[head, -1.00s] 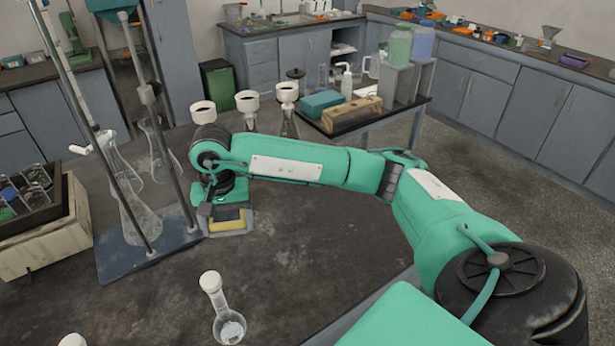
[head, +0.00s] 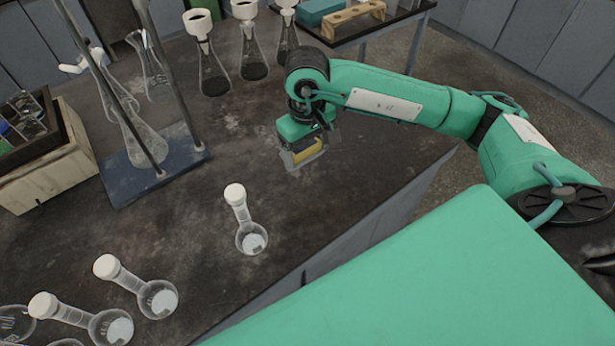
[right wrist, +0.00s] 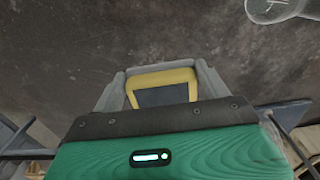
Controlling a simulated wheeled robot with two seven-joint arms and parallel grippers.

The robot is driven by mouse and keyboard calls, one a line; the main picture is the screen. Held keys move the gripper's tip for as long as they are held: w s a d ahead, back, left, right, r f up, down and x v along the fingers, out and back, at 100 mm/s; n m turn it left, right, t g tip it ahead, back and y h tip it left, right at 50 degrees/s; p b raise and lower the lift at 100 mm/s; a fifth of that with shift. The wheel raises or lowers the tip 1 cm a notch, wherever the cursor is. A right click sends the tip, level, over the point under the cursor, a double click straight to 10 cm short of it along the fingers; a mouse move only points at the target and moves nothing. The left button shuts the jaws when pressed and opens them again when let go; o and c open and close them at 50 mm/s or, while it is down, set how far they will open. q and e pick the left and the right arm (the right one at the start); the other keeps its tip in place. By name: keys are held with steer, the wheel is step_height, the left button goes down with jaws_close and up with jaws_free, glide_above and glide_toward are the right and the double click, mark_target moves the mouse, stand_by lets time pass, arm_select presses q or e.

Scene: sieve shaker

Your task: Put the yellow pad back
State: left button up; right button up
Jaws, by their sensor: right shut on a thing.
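The yellow pad (head: 309,151) is between the fingers of my right gripper (head: 303,158), which is shut on it above the dark bench. In the right wrist view the pad (right wrist: 162,78) shows as a yellow rim around a dark middle, between the grey fingers of my right gripper (right wrist: 160,84). The exact gap between the pad and the bench is hard to tell. My left gripper is not in view.
A stoppered flask (head: 252,238) stands in front of the gripper, with several more at lower left. Funnel-topped flasks (head: 213,75) stand behind. A stand with a blue base (head: 125,180) and a crate (head: 50,170) are at left. The bench middle is clear.

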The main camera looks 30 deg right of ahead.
glide_above(307, 189)
step_height(307, 189, down, 7)
steer(key=shift+r+p, duration=0.1)
steer(key=shift+p, duration=0.3)
steer(key=shift+f, duration=0.55)
step_height(307, 189, down, 3)
steer(key=shift+f+p, duration=0.2)
steer(key=shift+p, duration=0.15)
steer(key=shift+f, duration=0.25)
steer(key=o, duration=1.1)
steer(key=shift+c, duration=0.2)
steer(key=shift+w+r, duration=0.1)
steer(key=shift+r, duration=0.3)
step_height(307, 189, up, 3)
steer(key=shift+f+b, duration=0.1)
steer(key=shift+b, duration=0.4)
step_height(307, 189, up, 8)
steer(key=shift+f+b, duration=0.25)
steer(key=shift+b, duration=0.45)
steer(key=shift+r, duration=0.55)
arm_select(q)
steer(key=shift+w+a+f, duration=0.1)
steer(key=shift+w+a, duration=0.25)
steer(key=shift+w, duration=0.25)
arm_select(e)
steer(key=shift+r, duration=0.1)
